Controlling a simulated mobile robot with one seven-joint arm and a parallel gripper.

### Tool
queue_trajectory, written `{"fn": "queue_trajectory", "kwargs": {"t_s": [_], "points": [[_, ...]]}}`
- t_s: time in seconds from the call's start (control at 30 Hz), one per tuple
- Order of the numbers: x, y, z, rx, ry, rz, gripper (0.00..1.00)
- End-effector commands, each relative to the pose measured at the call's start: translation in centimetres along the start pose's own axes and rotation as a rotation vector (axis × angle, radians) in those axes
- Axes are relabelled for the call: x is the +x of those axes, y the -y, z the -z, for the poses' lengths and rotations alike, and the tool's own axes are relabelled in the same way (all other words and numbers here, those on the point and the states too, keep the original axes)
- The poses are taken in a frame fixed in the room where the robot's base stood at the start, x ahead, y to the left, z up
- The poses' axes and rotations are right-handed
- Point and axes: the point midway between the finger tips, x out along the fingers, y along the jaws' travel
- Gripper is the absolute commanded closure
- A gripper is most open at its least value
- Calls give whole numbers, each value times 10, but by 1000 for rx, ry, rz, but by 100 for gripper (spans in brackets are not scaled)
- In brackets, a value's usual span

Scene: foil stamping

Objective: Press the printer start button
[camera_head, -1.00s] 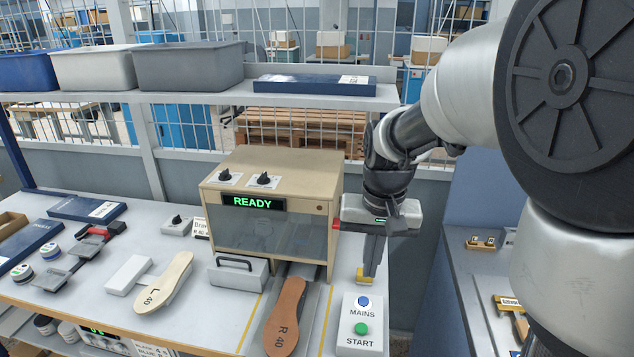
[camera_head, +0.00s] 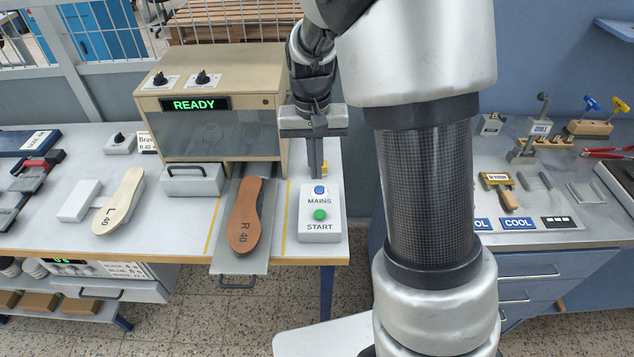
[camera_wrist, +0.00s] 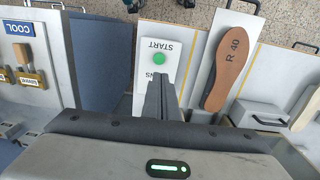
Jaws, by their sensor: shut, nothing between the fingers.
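The printer (camera_head: 220,115) is a beige box with a clear front and a green READY display (camera_head: 194,104). The white button box (camera_head: 305,238) stands to its right, near the table's front edge. It carries a blue MAINS button (camera_head: 320,190) and a green START button (camera_head: 320,214). My gripper (camera_head: 316,174) is shut and empty, pointing down just behind the blue button in the head view. In the wrist view my gripper's fingers (camera_wrist: 157,88) cover part of the MAINS lettering, and the green START button (camera_wrist: 159,59) shows clear beyond the fingertips. The blue button is hidden there.
A brown insole marked R 40 (camera_head: 245,212) lies on the metal slide (camera_head: 235,265) in front of the printer. A pale insole marked L 40 (camera_head: 122,200) lies to the left. A second bench (camera_head: 545,238) with tools stands at the right, across a gap.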

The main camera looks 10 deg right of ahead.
Motion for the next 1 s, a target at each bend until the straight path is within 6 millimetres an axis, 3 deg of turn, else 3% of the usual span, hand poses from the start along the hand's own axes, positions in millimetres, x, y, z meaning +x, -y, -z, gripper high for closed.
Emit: {"fn": "queue_trajectory", "kwargs": {"t_s": [0.53,0.73,1.0], "points": [[107,-1,-1,1,4,-2,100],[125,0,0,1,1,0,100],[129,0,0,1,0,0,100]]}}
